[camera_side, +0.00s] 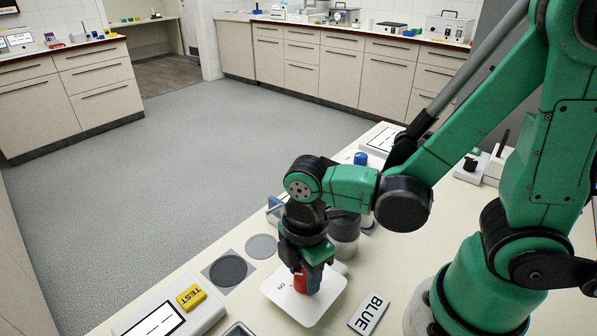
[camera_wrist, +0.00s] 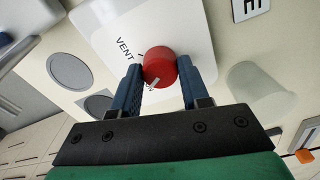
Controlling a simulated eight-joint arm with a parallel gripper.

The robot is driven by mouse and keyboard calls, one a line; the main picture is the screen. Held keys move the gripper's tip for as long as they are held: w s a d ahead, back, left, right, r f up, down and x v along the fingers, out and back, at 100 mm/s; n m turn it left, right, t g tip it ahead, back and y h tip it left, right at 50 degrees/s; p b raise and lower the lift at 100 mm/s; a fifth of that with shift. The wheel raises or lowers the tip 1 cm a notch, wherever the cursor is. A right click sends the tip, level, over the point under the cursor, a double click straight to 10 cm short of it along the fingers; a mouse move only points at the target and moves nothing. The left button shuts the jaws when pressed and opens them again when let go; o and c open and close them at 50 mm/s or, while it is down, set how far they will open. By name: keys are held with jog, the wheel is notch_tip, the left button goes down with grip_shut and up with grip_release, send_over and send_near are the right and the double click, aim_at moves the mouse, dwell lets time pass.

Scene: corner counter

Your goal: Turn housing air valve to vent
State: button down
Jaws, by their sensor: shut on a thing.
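The housing air valve is a red knob (camera_wrist: 160,68) on a white square plate (camera_wrist: 197,30) with rounded corners. The plate (camera_side: 325,308) lies on the counter in the side view, with the red knob (camera_side: 306,283) partly hidden by my gripper. My gripper (camera_wrist: 159,66) points down, with its blue fingers on either side of the knob, shut on it. The word VENT and a short tick show on the plate at the knob's upper left. A pale pointer mark on the knob faces lower left, away from the VENT tick. Another label by the knob is mostly hidden.
A BLUE label (camera_side: 369,313) lies right of the plate. A dark round disc (camera_side: 228,271) and a grey disc (camera_side: 262,246) lie to the left. A yellow TEST block (camera_side: 191,297) sits at front left. A grey container (camera_side: 344,232) stands close behind my gripper.

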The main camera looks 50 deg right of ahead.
aim_at(304, 275)
jog(key=m, duration=1.1)
jog(key=shift+m, duration=2.1)
jog(key=shift+c, duration=2.1)
grip_release()
jog(key=shift+r, duration=2.8)
